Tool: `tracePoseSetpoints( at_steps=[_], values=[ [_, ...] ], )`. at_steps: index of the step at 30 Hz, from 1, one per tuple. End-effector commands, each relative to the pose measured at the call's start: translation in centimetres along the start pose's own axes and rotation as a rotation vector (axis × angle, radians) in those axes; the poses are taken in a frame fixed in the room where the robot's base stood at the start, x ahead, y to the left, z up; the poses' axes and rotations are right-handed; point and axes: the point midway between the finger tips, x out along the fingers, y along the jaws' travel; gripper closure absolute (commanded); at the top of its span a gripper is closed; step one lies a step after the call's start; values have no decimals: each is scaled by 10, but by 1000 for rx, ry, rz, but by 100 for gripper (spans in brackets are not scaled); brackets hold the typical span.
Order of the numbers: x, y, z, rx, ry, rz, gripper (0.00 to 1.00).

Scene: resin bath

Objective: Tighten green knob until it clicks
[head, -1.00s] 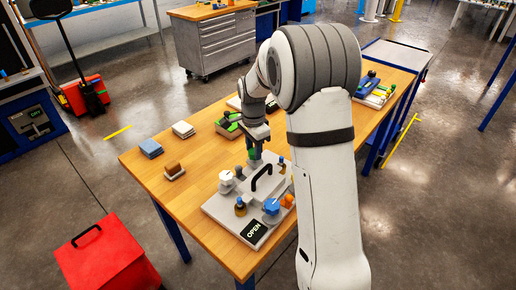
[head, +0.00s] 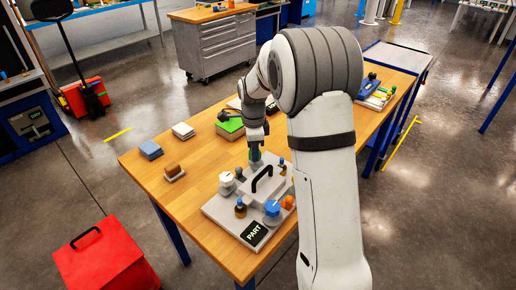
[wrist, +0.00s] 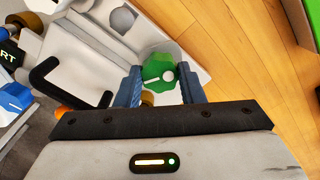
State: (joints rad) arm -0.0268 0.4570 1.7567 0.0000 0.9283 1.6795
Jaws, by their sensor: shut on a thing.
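The green knob (wrist: 160,73) sits on the far corner of the grey resin bath unit (head: 220,210). In the wrist view it has a white pointer line and a white dot on its lobed top. My gripper (wrist: 160,88) has its two blue fingers on either side of the knob and is shut on it. In the head view my gripper (head: 255,150) points down over the knob (head: 254,158), which is partly hidden by the fingers.
A black handle (head: 262,179) arches over the unit's lid. A blue knob (head: 272,208), an orange knob (head: 288,202) and other small knobs stand near. A green box (head: 230,128) lies behind.

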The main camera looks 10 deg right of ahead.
Motion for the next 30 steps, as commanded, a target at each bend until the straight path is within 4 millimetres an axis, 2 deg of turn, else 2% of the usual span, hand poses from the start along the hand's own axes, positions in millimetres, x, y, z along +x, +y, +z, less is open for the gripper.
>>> tracePoseSetpoints(
  at_steps=[7,8,15,24,26,30],
  values=[
    [-1,-1,3,-2,-4,-4,88],
    [-1,-1,3,-2,-4,-4,64],
    [-1,0,2,-2,-2,-2,44],
    [-3,-1,1,-2,-1,-2,43],
    [-8,-1,1,-2,-1,-3,43],
    [-31,-2,1,-2,-1,-6,43]
  ],
)
